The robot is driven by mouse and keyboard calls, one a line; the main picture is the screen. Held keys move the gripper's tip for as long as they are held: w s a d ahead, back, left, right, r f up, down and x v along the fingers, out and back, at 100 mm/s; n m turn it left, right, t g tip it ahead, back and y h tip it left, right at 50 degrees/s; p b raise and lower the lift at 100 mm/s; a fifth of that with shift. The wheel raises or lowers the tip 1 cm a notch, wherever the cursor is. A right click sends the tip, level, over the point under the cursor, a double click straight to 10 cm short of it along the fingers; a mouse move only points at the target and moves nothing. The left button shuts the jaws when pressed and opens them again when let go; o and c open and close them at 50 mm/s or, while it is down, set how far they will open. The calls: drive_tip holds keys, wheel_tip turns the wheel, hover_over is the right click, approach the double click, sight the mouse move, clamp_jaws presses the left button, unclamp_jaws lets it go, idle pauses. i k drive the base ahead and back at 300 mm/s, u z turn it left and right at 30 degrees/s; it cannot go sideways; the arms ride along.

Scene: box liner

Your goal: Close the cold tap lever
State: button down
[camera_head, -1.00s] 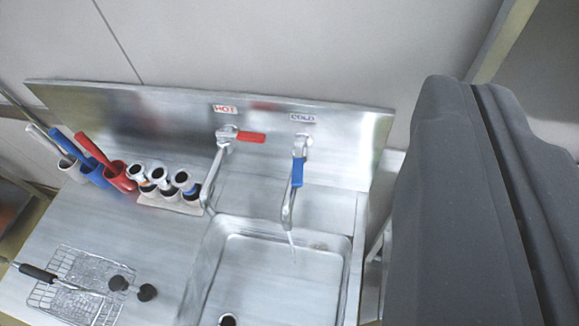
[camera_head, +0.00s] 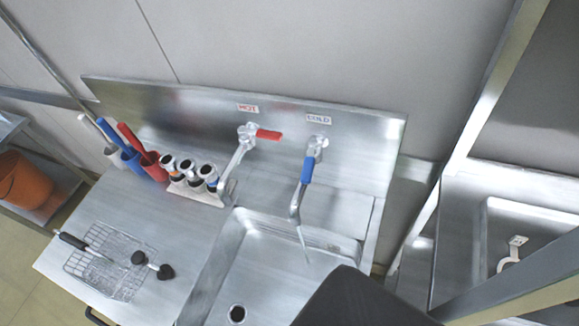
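The cold tap (camera_head: 297,205) is on the sink's backsplash under a COLD label (camera_head: 319,119). Its blue lever (camera_head: 307,170) points down and outward along the spout. A thin stream of water (camera_head: 304,242) falls from the spout into the basin. The hot tap (camera_head: 237,164) is to its left, with its red lever (camera_head: 268,134) turned sideways to the right. A dark grey part of my arm or gripper shows at the bottom edge, below and right of the cold tap and apart from it. No fingertips can be made out.
The sink basin (camera_head: 215,290) has a drain. Left of it are a rack of tubes (camera_head: 196,190), coloured cups with handled tools, a wire basket (camera_head: 108,262) and a black-ended tool. A metal frame post (camera_head: 478,110) and second sink stand right. An orange bucket (camera_head: 24,182) is far left.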

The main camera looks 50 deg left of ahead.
sight(308, 168)
drive_tip(key=u, duration=0.05)
drive_tip(key=k, duration=1.05)
drive_tip(key=u, duration=0.6)
drive_tip(key=i, duration=1)
drive_tip(key=z, duration=0.05)
